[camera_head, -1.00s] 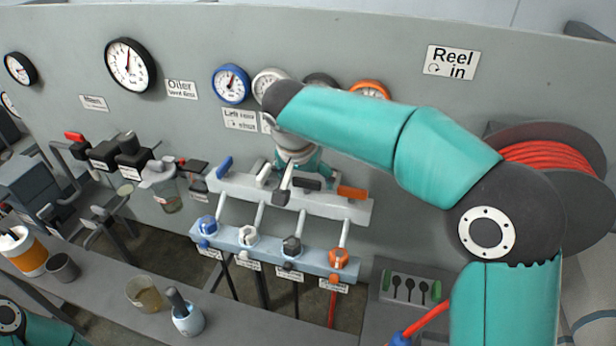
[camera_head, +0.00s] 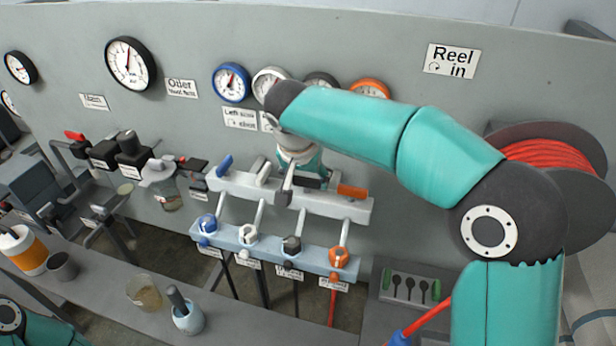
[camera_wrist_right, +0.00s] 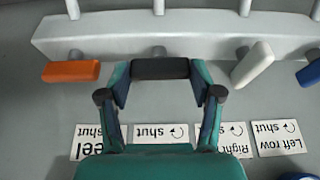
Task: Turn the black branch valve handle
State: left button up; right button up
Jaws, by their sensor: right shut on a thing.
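The black branch valve handle (camera_head: 312,183) is on the pale manifold bar (camera_head: 338,208), between the white handle (camera_head: 263,173) and the orange handle (camera_head: 352,192). In the right wrist view the black handle (camera_wrist_right: 160,68) lies crosswise, about in line with the bar. My right gripper (camera_wrist_right: 160,74) is shut on it, with a finger at each end. In the head view the right gripper (camera_head: 289,188) is partly hidden by its own arm. My left gripper is not in view.
The orange handle (camera_wrist_right: 71,71) is left of the right gripper in the wrist view; the tilted white handle (camera_wrist_right: 253,65) is close on its right. Labels (camera_wrist_right: 162,137) and gauges (camera_head: 231,82) are on the panel. A lower bar (camera_head: 270,252) carries coloured knobs.

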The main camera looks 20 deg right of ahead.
jog(key=n+y, duration=0.1)
jog(key=n, duration=0.1)
jog(key=shift+d+n+b, duration=0.15)
jog(key=shift+n+b, duration=0.15)
jog(key=shift+n, duration=0.1)
jog(key=n+y, duration=0.1)
jog(key=n, duration=0.2)
jog(key=shift+n+t+p, duration=0.3)
jog(key=n+y+p, duration=0.1)
jog(key=n, duration=0.2)
jog(key=n+y+p, duration=0.1)
jog(key=n+p, duration=0.1)
jog(key=n, duration=0.1)
jog(key=shift+d+r+y, duration=0.1)
jog(key=shift+d+y, duration=0.05)
jog(key=shift+y, duration=0.25)
jog(key=n+g+p, duration=0.1)
jog(key=n, duration=0.2)
jog(key=shift+y, duration=0.4)
jog(key=shift+n+g+p, duration=0.4)
jog(key=shift+n+g, duration=0.1)
jog(key=shift+n, duration=0.6)
jog(key=shift+y, duration=0.3)
jog(key=o, duration=1.1)
jog(key=shift+o, duration=0.2)
